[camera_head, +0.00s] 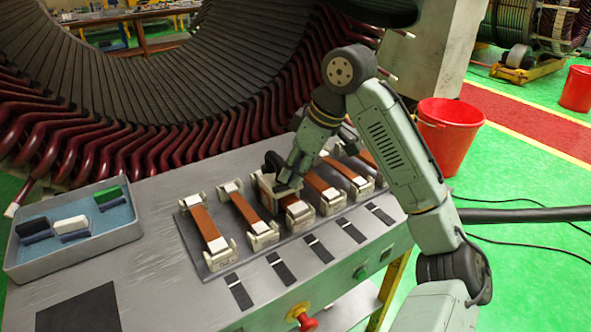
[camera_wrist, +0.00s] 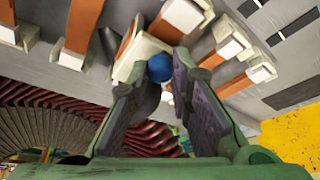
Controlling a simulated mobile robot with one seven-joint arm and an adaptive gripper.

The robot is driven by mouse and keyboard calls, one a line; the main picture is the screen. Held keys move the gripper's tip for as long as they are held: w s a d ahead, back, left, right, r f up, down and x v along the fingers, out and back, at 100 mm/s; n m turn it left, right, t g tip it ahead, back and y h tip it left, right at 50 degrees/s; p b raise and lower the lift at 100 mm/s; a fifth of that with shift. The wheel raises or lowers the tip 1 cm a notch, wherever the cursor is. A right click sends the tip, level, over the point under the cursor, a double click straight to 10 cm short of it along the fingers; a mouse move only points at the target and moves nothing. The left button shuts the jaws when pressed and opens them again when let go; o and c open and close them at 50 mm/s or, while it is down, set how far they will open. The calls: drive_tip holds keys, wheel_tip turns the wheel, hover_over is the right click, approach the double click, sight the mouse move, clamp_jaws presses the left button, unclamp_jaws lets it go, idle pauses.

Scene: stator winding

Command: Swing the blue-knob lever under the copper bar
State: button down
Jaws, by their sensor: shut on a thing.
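The blue knob (camera_wrist: 160,68) shows in the wrist view between my fingertips, in front of a white clamp block (camera_wrist: 138,55). My gripper (camera_wrist: 153,82) is shut on the blue knob, with a pad on each side. The lever arm is mostly hidden by the knob and fingers. A copper bar (camera_wrist: 126,38) runs behind that block. In the head view my gripper (camera_head: 281,180) is low over the middle of the row of copper bars, by one bar (camera_head: 291,201); the knob is hidden there. I cannot tell whether the lever is under the bar.
Neighbouring copper bars (camera_head: 244,207) in white holders sit close on both sides. A blue-lined tray (camera_head: 136,233) with small blocks stands at left. A red button (camera_head: 306,322) is on the table front. The large stator (camera_head: 120,110) rises behind. A red bucket (camera_head: 447,140) stands at right.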

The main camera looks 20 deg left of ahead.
drive_tip(key=c, duration=1.5)
unclamp_jaws()
drive_tip(key=shift+o, duration=0.2)
drive_tip(key=v, duration=1.2)
drive_tip(key=shift+s, duration=0.15)
